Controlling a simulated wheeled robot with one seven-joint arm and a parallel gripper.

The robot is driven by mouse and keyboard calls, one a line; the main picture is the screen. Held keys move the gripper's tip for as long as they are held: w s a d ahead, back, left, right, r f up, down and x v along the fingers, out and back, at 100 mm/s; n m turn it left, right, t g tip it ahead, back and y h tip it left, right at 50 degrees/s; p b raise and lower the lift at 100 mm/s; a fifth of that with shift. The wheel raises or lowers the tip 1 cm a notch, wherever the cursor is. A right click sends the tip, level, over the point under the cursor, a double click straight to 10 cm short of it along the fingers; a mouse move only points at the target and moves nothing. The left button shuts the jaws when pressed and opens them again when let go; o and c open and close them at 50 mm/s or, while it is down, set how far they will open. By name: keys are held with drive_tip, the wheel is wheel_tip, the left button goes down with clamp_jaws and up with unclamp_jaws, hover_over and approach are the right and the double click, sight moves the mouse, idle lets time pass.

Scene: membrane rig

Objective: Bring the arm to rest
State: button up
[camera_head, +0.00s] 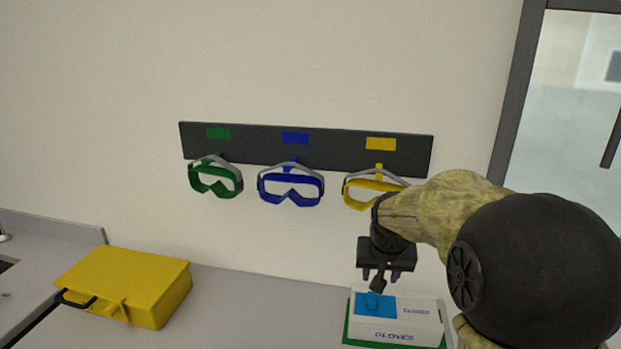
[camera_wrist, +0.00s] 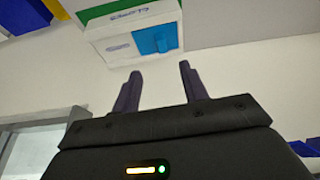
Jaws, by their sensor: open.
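My gripper (camera_head: 381,278) hangs fingers-down on the right of the head view, in front of the wall and above a white box. In the wrist view my gripper (camera_wrist: 160,82) shows two dark fingers spread apart with nothing between them. My arm reaches in from the right and hides part of the yellow goggles.
A dark wall rack (camera_head: 337,141) holds green goggles (camera_head: 215,180), blue goggles (camera_head: 290,187) and yellow goggles (camera_head: 365,192). A yellow case (camera_head: 125,283) with a black handle lies on the counter (camera_head: 265,310) at the left. The counter between case and white box is clear.

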drive_tip(key=s+a+f+n, duration=0.1)
drive_tip(key=s+a+f, duration=0.1)
drive_tip(key=s+f, duration=0.3)
drive_tip(key=s+a+f+n+g+y, duration=0.1)
drive_tip(key=s+f, duration=0.3)
drive_tip(key=s, duration=0.7)
drive_tip(key=shift+s+a+f+n+p, duration=0.3)
drive_tip(key=shift+s+a+f+p, duration=0.1)
drive_tip(key=shift+a, duration=0.15)
idle(0.9)
